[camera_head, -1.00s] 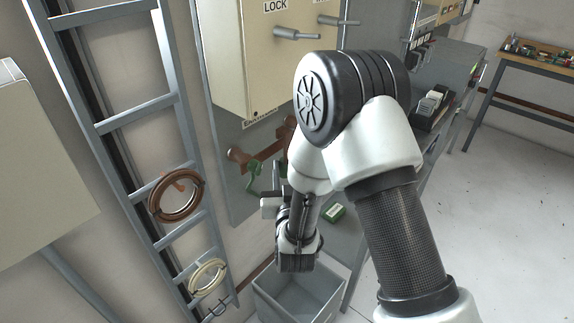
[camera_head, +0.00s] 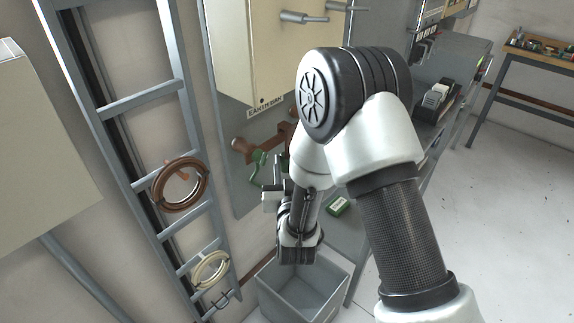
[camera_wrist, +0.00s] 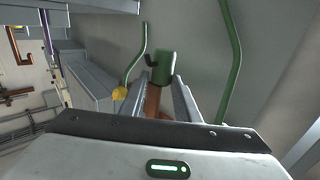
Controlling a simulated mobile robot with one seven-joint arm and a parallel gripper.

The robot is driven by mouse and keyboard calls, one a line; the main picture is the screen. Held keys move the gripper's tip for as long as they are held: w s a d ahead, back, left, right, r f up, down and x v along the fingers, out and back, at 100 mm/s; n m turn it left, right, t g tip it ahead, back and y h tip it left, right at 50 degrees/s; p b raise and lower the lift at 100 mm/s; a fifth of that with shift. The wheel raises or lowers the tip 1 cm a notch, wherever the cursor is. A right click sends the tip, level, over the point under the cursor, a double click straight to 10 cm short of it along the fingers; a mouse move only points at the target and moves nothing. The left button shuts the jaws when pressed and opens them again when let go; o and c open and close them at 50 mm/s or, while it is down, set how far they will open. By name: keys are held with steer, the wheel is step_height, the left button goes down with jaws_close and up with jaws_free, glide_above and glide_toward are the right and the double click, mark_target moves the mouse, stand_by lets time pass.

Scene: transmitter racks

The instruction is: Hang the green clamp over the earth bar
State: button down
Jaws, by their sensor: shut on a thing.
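The brown earth bar (camera_head: 243,146) sticks out from the grey panel under the "EARTH BAR" label in the head view; my arm hides its right part. Green curved parts of the clamp (camera_head: 257,170) show just below the bar's left end. In the wrist view the green clamp (camera_wrist: 164,68) has a green body with a small dark hook, seen between and beyond my fingertips. My gripper (camera_wrist: 160,92) is shut on it, with brown visible between the fingers. In the head view my gripper (camera_head: 277,182) is below the bar. Whether clamp and bar touch, I cannot tell.
A grey open bin (camera_head: 262,290) stands below my gripper. A ladder rack (camera_head: 140,100) with coiled brown and cream cables stands at left. A cream cabinet (camera_head: 250,60) is above the bar.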

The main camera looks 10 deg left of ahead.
steer(key=c, duration=1.3)
jaws_free()
steer(key=shift+o, duration=0.2)
steer(key=p+v, duration=0.6)
steer(key=v, duration=1.1)
steer(key=shift+s+p, duration=0.2)
steer(key=shift+p, duration=0.15)
